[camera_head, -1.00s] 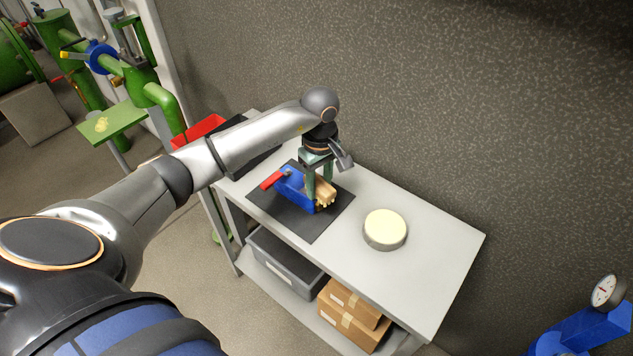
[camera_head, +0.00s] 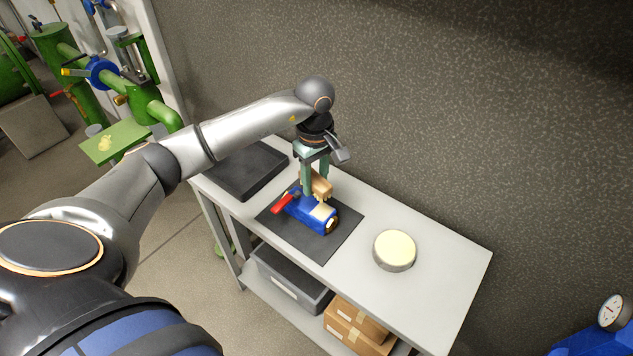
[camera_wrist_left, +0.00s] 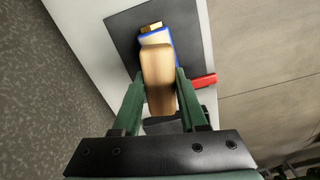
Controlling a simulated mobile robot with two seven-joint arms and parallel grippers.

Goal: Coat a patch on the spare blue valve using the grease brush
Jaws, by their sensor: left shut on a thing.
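The blue valve (camera_head: 297,207) lies on a dark mat (camera_head: 330,246) on the table, its red handle (camera_head: 283,203) pointing left. A cream-coloured patch (camera_head: 322,211) shows on its top, towards the right end. My left gripper (camera_head: 315,186), with green fingers, is shut on the wooden grease brush (camera_head: 322,185) over the back side of the valve. Whether the bristles touch the valve I cannot tell. In the left wrist view the brush (camera_wrist_left: 158,75) sits between the fingers and hides much of the valve (camera_wrist_left: 171,35). My right gripper is not in view.
A round tin with cream-coloured contents (camera_head: 394,248) stands right of the mat. A black tray (camera_head: 245,170) lies at the table's left end. The table's right part is clear. A grey bin (camera_head: 290,278) and cardboard boxes (camera_head: 352,325) are on the lower shelf. A wall runs behind.

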